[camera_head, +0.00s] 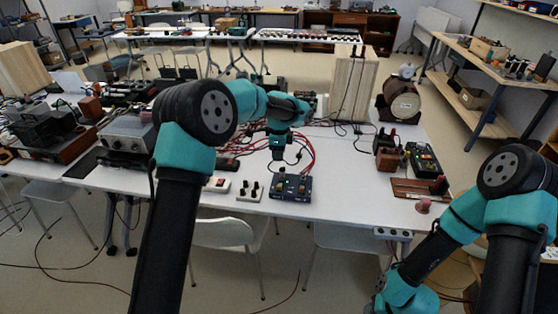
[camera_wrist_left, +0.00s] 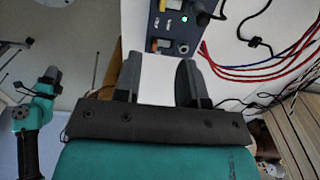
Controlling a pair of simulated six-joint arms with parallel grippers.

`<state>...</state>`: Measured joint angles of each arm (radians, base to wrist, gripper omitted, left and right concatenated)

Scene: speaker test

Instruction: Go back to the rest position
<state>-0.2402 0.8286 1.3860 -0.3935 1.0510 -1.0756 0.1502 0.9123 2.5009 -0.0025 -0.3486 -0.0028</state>
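My left gripper (camera_head: 277,152) hangs over the middle of the white table, behind a blue box with switches (camera_head: 290,188). In the left wrist view its two dark fingers (camera_wrist_left: 160,78) stand apart with nothing between them. The blue box (camera_wrist_left: 176,30), with a lit green light, lies beyond the fingertips there. My right arm (camera_head: 440,245) reaches down at the lower right of the head view, past the table's front edge. A small part of it shows at the left of the wrist view; its finger state is too unclear to tell.
Red cables (camera_head: 305,150) lie on the table near the left gripper. A small white switch block (camera_head: 250,191) stands left of the blue box. A wooden panel box (camera_head: 352,85) stands at the back. Grey instruments (camera_head: 128,133) crowd the left; chairs stand in front.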

